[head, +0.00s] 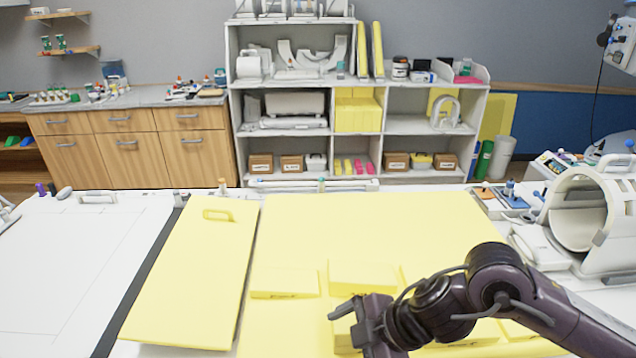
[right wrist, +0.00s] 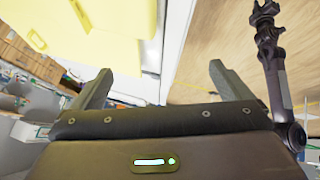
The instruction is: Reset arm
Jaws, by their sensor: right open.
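My right gripper (head: 350,325) is at the lower right of the head view, over the yellow mat, with its arm coming in from the right. In the right wrist view the gripper (right wrist: 163,85) has its two fingers wide apart and nothing between them. My left gripper is not in the head view. A dark arm with a gripper at its end (right wrist: 264,12) shows at the right of the right wrist view, probably my left one; its jaws are too small to judge. A yellow panel with a handle (head: 195,270) lies tilted left of the yellow mat (head: 400,225).
Yellow blocks (head: 284,282) lie on the mat near my right gripper. A white ring-shaped scanner (head: 580,220) stands at the right. A white shelf unit (head: 305,85) and a wooden cabinet (head: 130,155) stand behind. The white table's left part (head: 70,270) is mostly clear.

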